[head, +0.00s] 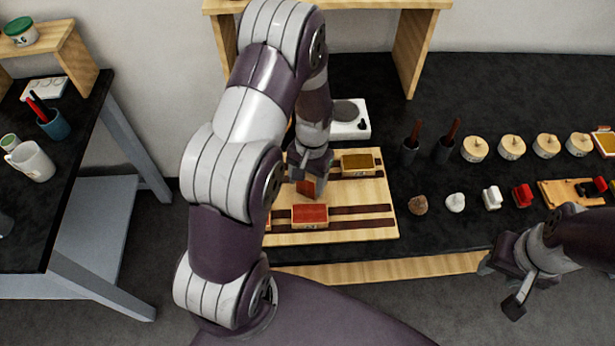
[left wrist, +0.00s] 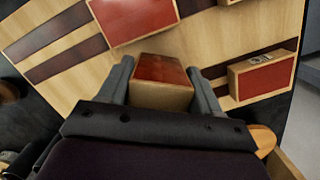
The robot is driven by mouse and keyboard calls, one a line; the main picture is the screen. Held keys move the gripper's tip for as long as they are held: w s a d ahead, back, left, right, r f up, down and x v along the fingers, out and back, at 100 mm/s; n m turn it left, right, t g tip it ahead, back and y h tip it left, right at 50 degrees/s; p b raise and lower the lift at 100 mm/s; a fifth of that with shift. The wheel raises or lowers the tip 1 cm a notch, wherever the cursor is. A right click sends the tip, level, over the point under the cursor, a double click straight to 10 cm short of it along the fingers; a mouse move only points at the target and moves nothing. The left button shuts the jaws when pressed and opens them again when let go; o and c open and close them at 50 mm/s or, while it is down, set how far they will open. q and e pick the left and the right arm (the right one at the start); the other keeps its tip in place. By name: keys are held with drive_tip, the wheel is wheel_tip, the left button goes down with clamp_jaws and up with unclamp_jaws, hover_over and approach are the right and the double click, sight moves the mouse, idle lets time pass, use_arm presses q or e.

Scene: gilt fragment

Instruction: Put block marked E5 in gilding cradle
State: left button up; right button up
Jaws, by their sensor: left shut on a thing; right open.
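My left gripper (head: 312,178) is shut on a small block (head: 305,188) with a red face, over the wooden board with dark strips (head: 375,224). The held block (left wrist: 160,70) also shows between the fingers in the left wrist view; no marking is readable on it. Whether it touches the board is unclear. Another red-topped block (head: 310,214) lies on the board just in front of it, and a gold-topped block (head: 357,163) lies behind to the right. A pale-sided red block (left wrist: 262,76) with a small label shows in the left wrist view. My right gripper (head: 500,275) is open and empty.
Right of the board are dark cups with brushes (head: 409,148), several round wooden pieces (head: 512,147), small stones (head: 418,205) and a small wooden stand (head: 572,192). A white device (head: 352,118) stands behind. A side table with a mug (head: 30,161) is at left.

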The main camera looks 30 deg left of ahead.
use_arm(q)
drive_tip(key=shift+f, duration=0.2)
drive_tip(key=o, duration=1.2)
drive_tip(key=shift+r, duration=0.1)
drive_tip(key=shift+c, duration=0.2)
